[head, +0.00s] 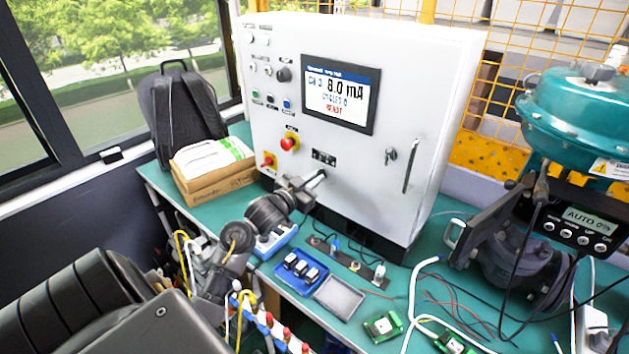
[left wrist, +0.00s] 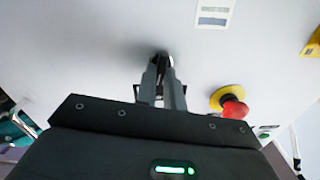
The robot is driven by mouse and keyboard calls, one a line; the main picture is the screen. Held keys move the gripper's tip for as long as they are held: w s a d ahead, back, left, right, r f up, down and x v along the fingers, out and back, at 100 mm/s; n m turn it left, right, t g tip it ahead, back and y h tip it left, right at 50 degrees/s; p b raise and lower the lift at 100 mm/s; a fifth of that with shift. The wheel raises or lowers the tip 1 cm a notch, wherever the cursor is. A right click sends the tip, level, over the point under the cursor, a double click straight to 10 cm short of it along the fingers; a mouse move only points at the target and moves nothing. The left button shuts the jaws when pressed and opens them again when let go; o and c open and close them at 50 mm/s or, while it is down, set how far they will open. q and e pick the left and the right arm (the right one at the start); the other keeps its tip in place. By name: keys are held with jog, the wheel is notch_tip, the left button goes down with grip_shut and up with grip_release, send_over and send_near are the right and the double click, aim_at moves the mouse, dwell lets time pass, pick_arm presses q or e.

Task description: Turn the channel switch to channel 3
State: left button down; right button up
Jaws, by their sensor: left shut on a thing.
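The white control cabinet (head: 400,60) stands on the green bench. Its screen (head: 341,92) reads 8.0 mA and READY; the channel digit looks like 3 but is blurred. My right gripper is not in view.
A red emergency stop (head: 290,142) on a yellow base sits close to the gripper; it also shows in the left wrist view (left wrist: 233,107). A blue tray (head: 300,272) and loose wires lie on the bench in front. A teal valve actuator (head: 580,110) stands at right.

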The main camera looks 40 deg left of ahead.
pick_arm(q)
jog(key=shift+m, duration=0.3)
jog(key=c, duration=1.5)
grip_release()
jog(key=s+b, duration=0.2)
jog(key=s, duration=0.8)
jog(key=shift+s+d, duration=0.15)
jog(key=shift+s, duration=0.25)
